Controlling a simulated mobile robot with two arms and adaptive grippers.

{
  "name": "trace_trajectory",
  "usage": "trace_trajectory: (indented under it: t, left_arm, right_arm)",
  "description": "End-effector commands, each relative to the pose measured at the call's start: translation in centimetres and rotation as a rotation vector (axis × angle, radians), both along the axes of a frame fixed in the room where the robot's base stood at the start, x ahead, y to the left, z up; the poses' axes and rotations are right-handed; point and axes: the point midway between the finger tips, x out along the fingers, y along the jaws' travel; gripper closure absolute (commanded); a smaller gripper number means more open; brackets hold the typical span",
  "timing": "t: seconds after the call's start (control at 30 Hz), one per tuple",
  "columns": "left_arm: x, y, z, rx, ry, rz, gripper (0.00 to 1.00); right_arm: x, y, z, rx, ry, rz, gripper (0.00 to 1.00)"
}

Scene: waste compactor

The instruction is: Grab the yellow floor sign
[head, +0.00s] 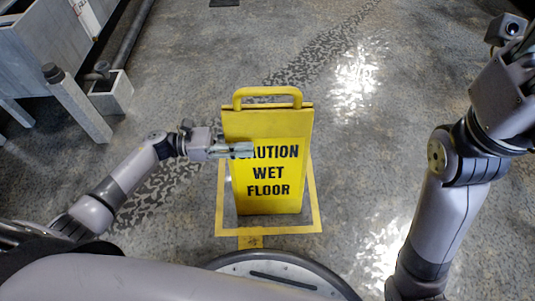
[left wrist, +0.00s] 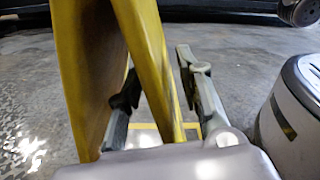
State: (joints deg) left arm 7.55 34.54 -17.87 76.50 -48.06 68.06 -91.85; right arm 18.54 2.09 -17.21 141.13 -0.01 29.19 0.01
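The yellow floor sign (head: 267,195) stands upright in the middle of the head view, with black "CAUTION WET FLOOR" lettering and a handle loop on top. My left gripper (head: 245,150) reaches in from the left at the sign's upper left edge and covers part of the first word. In the left wrist view the near yellow panel (left wrist: 150,50) lies between the two fingers of the left gripper (left wrist: 160,80). The fingers are spread, with a gap between the panel and the right finger. Contact at the left finger is unclear. My right arm is at the right; its fingers are out of frame.
A yellow outline (head: 319,205) is marked on the floor around the sign. A grey metal structure (head: 45,50) with legs stands at the upper left. The concrete floor right of the sign is clear. My round base is just in front of the sign.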

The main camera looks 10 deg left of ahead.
Motion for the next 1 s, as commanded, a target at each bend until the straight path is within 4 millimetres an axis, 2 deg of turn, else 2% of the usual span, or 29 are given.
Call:
trace_trajectory:
  t: [0.03, 0.2, 0.47, 1.0]
  left_arm:
    - [0.1, -0.9, -0.3, -0.002, -0.003, -0.003, 0.67]
    - [0.7, -2.8, -0.2, -0.002, 0.002, -0.001, 0.67]
    - [0.8, -3.1, -0.1, 0.0, 0.002, 0.0, 0.67]
    - [0.8, -3.0, -0.1, 0.0, 0.002, 0.0, 1.0]
  right_arm:
    - [-0.8, -0.1, 0.1, 0.003, -0.032, 0.0, 0.6]
    - [-1.2, 0.0, 0.5, 0.001, -0.048, -0.001, 0.6]
    - [-1.2, 0.0, 0.6, 0.0, -0.047, -0.001, 0.6]
    - [-1.2, 0.0, 0.6, 0.0, -0.047, -0.001, 0.6]
